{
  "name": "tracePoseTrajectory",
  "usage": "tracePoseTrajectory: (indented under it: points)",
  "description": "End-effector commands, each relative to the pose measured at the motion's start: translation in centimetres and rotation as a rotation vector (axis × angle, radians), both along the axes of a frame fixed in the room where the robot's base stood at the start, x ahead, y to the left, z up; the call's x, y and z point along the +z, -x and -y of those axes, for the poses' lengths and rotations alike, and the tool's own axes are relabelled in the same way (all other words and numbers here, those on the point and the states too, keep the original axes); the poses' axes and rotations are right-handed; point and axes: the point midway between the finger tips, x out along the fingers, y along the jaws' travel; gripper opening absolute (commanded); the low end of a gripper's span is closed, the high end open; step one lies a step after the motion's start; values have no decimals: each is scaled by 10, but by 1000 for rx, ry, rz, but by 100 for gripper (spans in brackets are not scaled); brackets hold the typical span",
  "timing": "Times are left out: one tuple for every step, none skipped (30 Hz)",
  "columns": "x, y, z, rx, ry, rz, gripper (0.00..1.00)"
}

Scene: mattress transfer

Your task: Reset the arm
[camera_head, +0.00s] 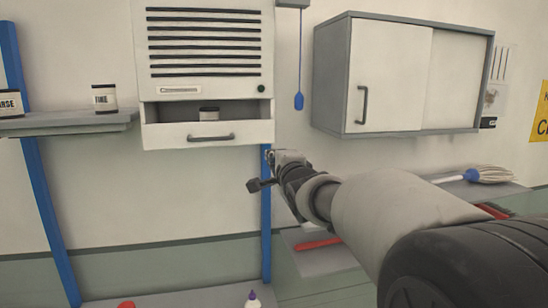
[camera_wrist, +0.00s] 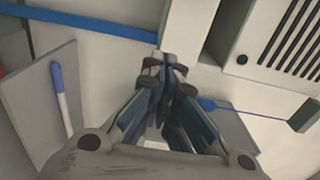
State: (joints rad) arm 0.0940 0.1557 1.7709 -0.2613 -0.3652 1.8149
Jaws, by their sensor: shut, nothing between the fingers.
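My arm reaches from the lower right of the head view toward the wall. My gripper (camera_head: 272,158) is at its end, just below and to the right of an open drawer. In the wrist view my gripper (camera_wrist: 168,62) is shut and empty, its fingertips close together. The wall and a blue post (camera_wrist: 80,26) are beyond it.
A white vented cabinet (camera_head: 205,45) has its drawer (camera_head: 200,135) pulled open with a can (camera_head: 209,113) inside. A closed wall cabinet (camera_head: 390,80) hangs right. A blue pull cord (camera_head: 299,100) hangs between them. A shelf (camera_head: 70,124) with cans is at left.

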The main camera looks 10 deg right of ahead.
Motion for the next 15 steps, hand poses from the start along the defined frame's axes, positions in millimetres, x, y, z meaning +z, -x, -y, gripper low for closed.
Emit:
tracePoseTrajectory:
  points:
    - [2,9,1,-2,0,4,0]
    - [2,12,1,-2,-1,4,0]
    - [2,16,1,-2,-1,4,0]
    - [2,19,1,-2,-1,4,0]
    - [2,21,1,-2,0,4,0]
    - [0,24,1,-3,6,-1,0]
    - [-3,27,1,-4,16,-7,0]
    - [-8,31,1,-7,31,-18,0]
    - [-19,37,1,-12,63,-41,0]
    - [-29,45,1,-17,95,-65,0]
    - [-42,53,1,-19,135,-94,0]
    - [-62,67,1,-22,200,-141,0]
    - [-80,79,1,-21,254,-183,0]
    - [-98,92,0,-16,312,-227,0]
    - [-123,111,0,-5,391,-289,0]
